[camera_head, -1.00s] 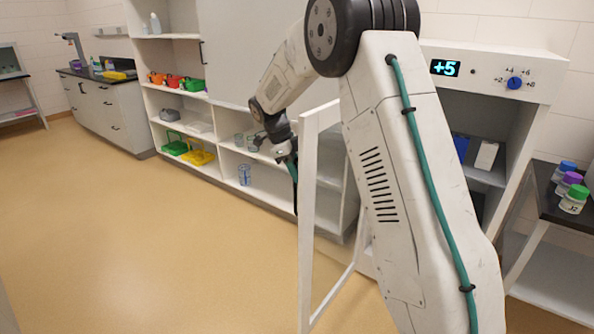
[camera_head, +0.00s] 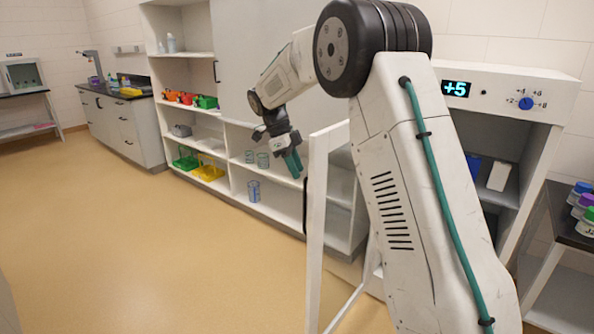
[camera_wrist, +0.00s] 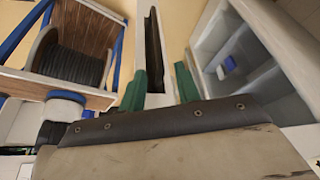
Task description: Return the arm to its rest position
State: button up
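My arm fills the middle of the head view, its upper links folded to the left. My gripper (camera_head: 291,163) hangs at its end with green fingers, left of the open white door (camera_head: 318,230). In the wrist view my gripper (camera_wrist: 159,75) has its two green fingers apart with nothing held between them. The door's edge and dark handle show beyond the fingers, and I see a clear gap to the handle (camera_head: 305,205) in the head view.
The white cabinet (camera_head: 560,88) with a "+5" display (camera_head: 456,88) and blue dial (camera_head: 526,103) stands open at right. A bench (camera_head: 570,228) with capped bottles is far right. Shelves (camera_head: 200,110) with coloured bins and beakers line the back. The left floor (camera_head: 130,240) is clear.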

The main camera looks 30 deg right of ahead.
jog(key=s+a+r+n+t+y, duration=0.1)
jog(key=s+a+r+n, duration=0.1)
jog(key=s+r+n, duration=0.35)
jog(key=s+a+r+n+t, duration=0.1)
jog(key=s+a+r+n, duration=0.15)
jog(key=s, duration=0.65)
jog(key=s+a+r+n+t+y, duration=0.1)
jog(key=s+a+r+n, duration=0.15)
jog(key=s+n, duration=0.35)
jog(key=s+a+f+n, duration=0.1)
jog(key=s+f+n, duration=0.2)
jog(key=s+n, duration=0.3)
jog(key=s+a+f+n+t+y, duration=0.1)
jog(key=s+n, duration=0.5)
jog(key=s, duration=0.9)
notch_tip(320, 180, down, 2)
jog(key=shift+s+a+y, duration=0.3)
jog(key=shift+a, duration=0.2)
jog(key=shift+a, duration=0.1)
